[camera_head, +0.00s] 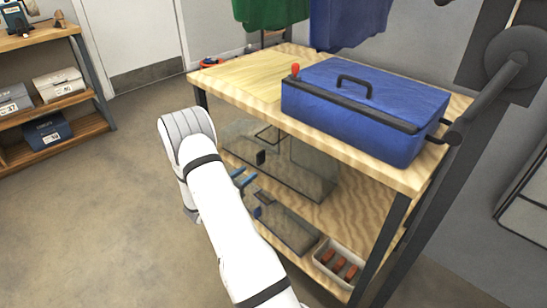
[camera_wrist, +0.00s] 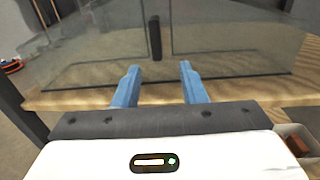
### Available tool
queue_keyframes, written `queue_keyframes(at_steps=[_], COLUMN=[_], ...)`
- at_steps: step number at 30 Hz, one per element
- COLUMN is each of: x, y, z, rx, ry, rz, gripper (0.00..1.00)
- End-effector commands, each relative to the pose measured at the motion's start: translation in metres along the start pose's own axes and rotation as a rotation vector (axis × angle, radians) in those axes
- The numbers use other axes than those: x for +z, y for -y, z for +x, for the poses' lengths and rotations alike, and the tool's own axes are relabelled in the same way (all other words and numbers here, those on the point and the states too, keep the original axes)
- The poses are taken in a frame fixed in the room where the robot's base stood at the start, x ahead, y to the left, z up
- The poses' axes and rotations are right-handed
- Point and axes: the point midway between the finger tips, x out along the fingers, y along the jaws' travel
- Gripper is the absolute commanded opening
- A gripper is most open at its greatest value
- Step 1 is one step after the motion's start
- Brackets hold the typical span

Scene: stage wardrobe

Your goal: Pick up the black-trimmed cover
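A clear, see-through cover (camera_head: 300,172) with thin black edging stands on the lower wooden shelf of the workbench. In the wrist view the clear panels (camera_wrist: 215,52) fill the upper part, with a dark bottom edge and a dark upright bar (camera_wrist: 154,38) near the middle. My gripper (camera_head: 252,188) is at the front of this shelf, its blue fingers pointing towards the clear panels. In the wrist view my gripper (camera_wrist: 158,72) is open, with nothing between its fingers. I cannot tell whether the fingertips touch the panel.
A blue case (camera_head: 345,100) with black trim and a handle sits on the bench top (camera_head: 235,82). A small tray (camera_head: 338,262) of reddish-brown pieces stands at the shelf's right end. A second clear, dark-edged panel (camera_head: 290,230) shows nearer the front. Floor at left is clear.

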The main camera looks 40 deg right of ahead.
Motion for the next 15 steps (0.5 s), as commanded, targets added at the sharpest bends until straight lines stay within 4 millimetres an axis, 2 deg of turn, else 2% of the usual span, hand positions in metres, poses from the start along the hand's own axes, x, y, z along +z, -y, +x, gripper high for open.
queue_keyframes(at_steps=[3, 10, 15], x=[-0.001, 0.001, 0.002], y=[0.001, -0.001, -0.003], z=[0.015, 0.036, 0.063], rx=[-0.002, -0.003, -0.005], ry=[0.001, 0.001, 0.0], rz=[0.001, 0.002, 0.002], gripper=[0.38, 0.38, 0.38])
